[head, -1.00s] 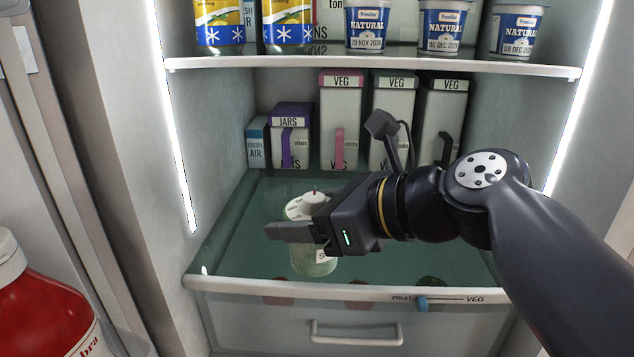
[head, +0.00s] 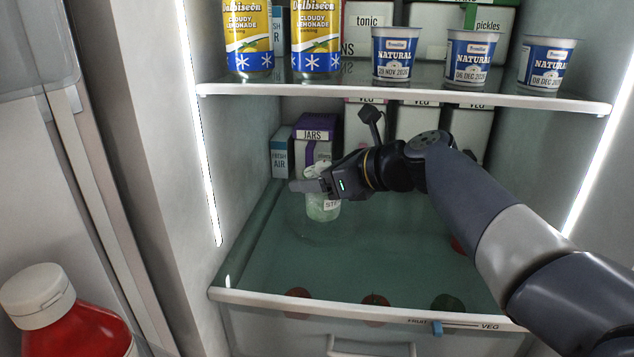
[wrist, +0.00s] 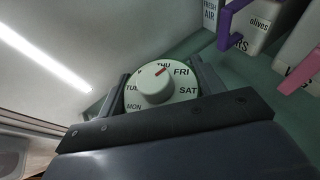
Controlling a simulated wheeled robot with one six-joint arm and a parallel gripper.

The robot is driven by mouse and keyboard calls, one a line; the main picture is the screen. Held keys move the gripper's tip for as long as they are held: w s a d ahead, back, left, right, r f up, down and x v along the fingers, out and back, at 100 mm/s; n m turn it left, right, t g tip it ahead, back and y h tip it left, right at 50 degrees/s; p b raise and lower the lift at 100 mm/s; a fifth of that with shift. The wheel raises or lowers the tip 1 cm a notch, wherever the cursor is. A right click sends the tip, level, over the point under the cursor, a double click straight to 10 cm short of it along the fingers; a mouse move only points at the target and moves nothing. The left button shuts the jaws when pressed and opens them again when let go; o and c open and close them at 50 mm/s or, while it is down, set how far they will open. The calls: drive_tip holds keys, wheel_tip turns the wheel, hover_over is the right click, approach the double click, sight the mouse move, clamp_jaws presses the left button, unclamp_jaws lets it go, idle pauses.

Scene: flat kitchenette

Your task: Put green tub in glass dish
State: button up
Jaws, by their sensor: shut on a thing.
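My gripper (head: 318,184) is shut on the green tub (head: 322,210), a pale green see-through jar with a label. It holds the tub upright inside the fridge, over the back left of the lower glass shelf. In the wrist view the tub's white lid (wrist: 183,97) shows, with a day dial and a red mark, between the two fingers (wrist: 160,95). A faint curved outline on the shelf just below the tub may be the glass dish; it is too faint to be sure. I cannot tell whether the tub touches anything below.
A purple-trimmed JARS carton (head: 315,127) and a FRESH AIR box (head: 282,155) stand close behind the tub. VEG cartons (head: 418,135) stand further right. The upper shelf (head: 400,94) holds cans and yogurt pots. A red bottle (head: 70,325) stands at lower left. The lower shelf's middle (head: 390,250) looks clear.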

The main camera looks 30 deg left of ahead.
drive_tip(key=shift+w+a+r, duration=0.15)
drive_tip(key=shift+w+a, duration=0.1)
drive_tip(key=shift+w, duration=0.2)
drive_tip(key=shift+w+a+f, duration=0.1)
drive_tip(key=shift+f, duration=0.85)
drive_tip(key=shift+w+a+f, duration=0.1)
drive_tip(key=shift+f, duration=0.8)
drive_tip(key=shift+f, duration=0.15)
drive_tip(key=o, duration=1.2)
